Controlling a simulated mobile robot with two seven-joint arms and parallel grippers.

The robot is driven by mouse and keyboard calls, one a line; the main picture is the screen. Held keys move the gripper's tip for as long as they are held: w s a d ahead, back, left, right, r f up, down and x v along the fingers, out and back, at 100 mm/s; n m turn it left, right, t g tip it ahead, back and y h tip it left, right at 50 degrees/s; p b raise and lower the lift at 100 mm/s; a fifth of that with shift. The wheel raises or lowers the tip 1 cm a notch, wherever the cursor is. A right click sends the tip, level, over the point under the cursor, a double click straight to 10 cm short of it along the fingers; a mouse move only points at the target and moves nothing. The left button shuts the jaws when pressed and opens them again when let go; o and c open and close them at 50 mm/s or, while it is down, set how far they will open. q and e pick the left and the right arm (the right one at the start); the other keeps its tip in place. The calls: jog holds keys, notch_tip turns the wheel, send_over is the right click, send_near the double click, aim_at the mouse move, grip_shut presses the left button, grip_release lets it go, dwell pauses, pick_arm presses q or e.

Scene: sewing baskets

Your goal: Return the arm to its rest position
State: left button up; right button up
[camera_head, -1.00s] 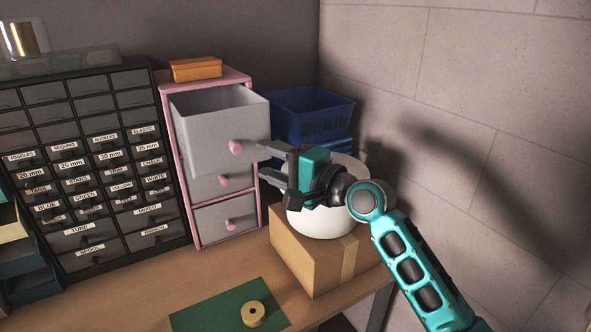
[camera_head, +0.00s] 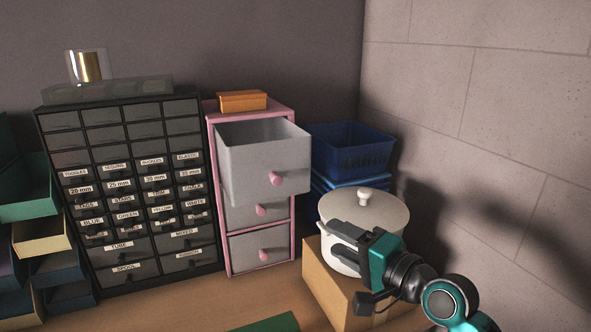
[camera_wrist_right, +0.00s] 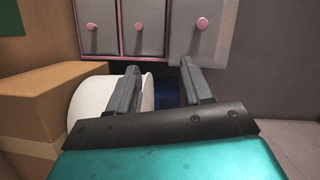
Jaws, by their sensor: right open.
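My right gripper (camera_head: 352,268) is open and empty in the head view. It is in front of the white lidded pot (camera_head: 378,214), which stands on a cardboard box (camera_head: 322,284), and covers part of both. In the right wrist view, the two fingers (camera_wrist_right: 165,85) are spread apart with nothing between them. The pink-framed cabinet (camera_head: 217,190) stands left of the gripper with its top drawer (camera_head: 252,167) pulled out. The gripper is apart from the drawer's pink knob (camera_head: 276,179). My left gripper is out of view.
Blue baskets (camera_head: 350,153) stand behind the pot. A black cabinet of labelled drawers (camera_head: 127,200) stands left of the pink one, with open coloured boxes (camera_head: 43,235) further left. An orange box (camera_head: 242,101) lies on top. A wall (camera_head: 480,100) bounds the right. A green mat (camera_head: 270,325) shows below.

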jog(key=s+d+f+n+g+h, duration=0.1)
jog(key=s+f+n+h, duration=0.3)
jog(key=s+f, duration=0.6)
jog(key=s+d+f+n+g+h, duration=0.2)
jog(key=s+f+n, duration=0.5)
jog(key=s+f, duration=0.4)
notch_tip(320, 180, down, 7)
jog(key=shift+s+d+r+n+h, duration=0.1)
jog(key=shift+s+d+n+h, duration=0.15)
jog(key=shift+d+h, duration=0.75)
